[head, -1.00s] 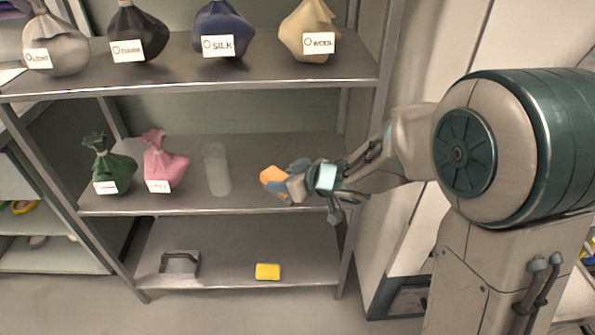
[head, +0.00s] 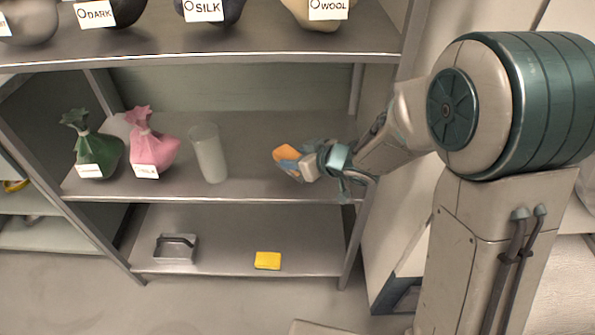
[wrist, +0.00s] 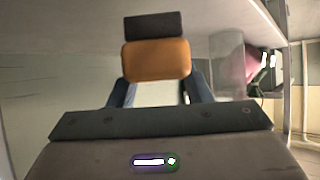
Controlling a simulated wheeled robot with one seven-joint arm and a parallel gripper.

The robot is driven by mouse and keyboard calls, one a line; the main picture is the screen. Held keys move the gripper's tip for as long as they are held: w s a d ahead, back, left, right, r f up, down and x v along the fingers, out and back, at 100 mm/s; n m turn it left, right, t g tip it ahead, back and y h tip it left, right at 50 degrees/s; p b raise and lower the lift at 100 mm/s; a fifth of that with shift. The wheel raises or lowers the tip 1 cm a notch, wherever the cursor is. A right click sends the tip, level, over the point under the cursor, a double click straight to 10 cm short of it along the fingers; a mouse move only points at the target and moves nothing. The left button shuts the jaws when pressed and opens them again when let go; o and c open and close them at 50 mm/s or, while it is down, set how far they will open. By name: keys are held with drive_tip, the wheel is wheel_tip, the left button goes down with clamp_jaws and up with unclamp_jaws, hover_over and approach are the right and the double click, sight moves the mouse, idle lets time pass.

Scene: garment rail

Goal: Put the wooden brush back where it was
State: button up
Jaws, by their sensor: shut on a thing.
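The wooden brush shows in the head view as an orange block (head: 286,153) at the tip of my gripper (head: 297,165), in front of the right part of the middle shelf (head: 250,180). In the wrist view the brush (wrist: 157,60) has an orange-brown wooden body with a dark strip along its far side. My gripper (wrist: 158,92) is shut on it, one blue-grey finger on each side. The brush looks held above the shelf surface; I cannot tell whether it touches anything.
A frosted cylinder (head: 208,153) stands left of the brush, then a pink bag (head: 152,150) and a green bag (head: 97,150). A yellow sponge (head: 268,260) and a grey handled tray (head: 176,248) are on the bottom shelf. Labelled bags stand on the top shelf (head: 200,55).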

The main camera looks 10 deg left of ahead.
wheel_tip(320, 180, down, 3)
drive_tip(key=shift+f+b, duration=0.2)
drive_tip(key=shift+b, duration=0.35)
drive_tip(key=shift+f, duration=0.2)
drive_tip(key=o, duration=1.3)
drive_tip(key=shift+s+d+r, duration=0.1)
drive_tip(key=shift+d+r, duration=0.1)
drive_tip(key=shift+r, duration=0.25)
drive_tip(key=p+v, duration=0.4)
drive_tip(key=v, duration=0.7)
drive_tip(key=shift+s+d, duration=0.15)
